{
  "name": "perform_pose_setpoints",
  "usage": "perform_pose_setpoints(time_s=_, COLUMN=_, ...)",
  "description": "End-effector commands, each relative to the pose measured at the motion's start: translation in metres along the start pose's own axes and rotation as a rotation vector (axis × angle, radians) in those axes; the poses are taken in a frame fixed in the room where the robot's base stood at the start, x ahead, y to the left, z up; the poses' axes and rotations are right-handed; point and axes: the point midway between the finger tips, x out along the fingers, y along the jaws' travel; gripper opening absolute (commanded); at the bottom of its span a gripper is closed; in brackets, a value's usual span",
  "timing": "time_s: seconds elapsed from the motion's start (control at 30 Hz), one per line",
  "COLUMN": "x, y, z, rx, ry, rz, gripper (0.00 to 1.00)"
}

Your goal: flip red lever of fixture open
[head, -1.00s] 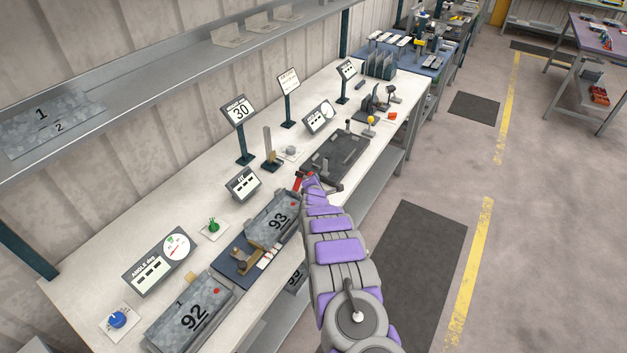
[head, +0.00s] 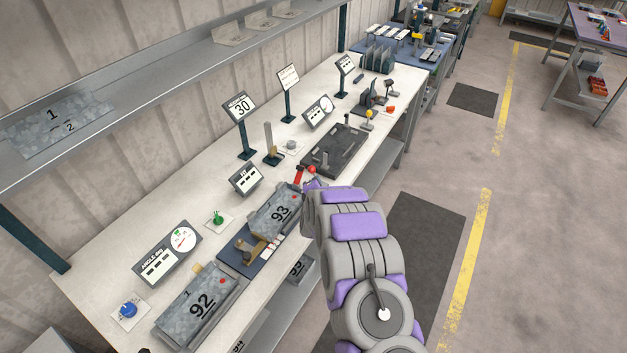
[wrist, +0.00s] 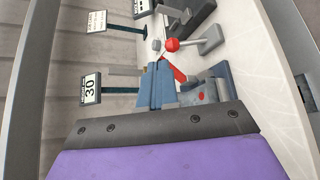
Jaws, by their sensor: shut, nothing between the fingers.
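In the wrist view the red knob (wrist: 172,45) sits at the end of a grey bar (wrist: 208,41), and a red strip (wrist: 176,72) shows just beyond my fingers. My gripper (wrist: 160,72) is shut and empty, its fingertips close to the red strip; I cannot tell whether they touch. In the head view my arm hides most of my gripper (head: 309,184).
The floor (head: 540,220) to the right is open.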

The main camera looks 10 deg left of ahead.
Motion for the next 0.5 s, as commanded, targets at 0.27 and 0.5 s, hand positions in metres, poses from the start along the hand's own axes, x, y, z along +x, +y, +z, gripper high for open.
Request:
perform_pose_setpoints(time_s=0.27, x=-0.022, y=0.007, z=-0.013, rx=-0.011, ry=0.000, rz=-0.002, gripper=0.00)
perform_pose_setpoints(time_s=0.5, x=-0.029, y=0.007, z=-0.004, rx=-0.004, ry=-0.001, rz=0.002, gripper=0.00)
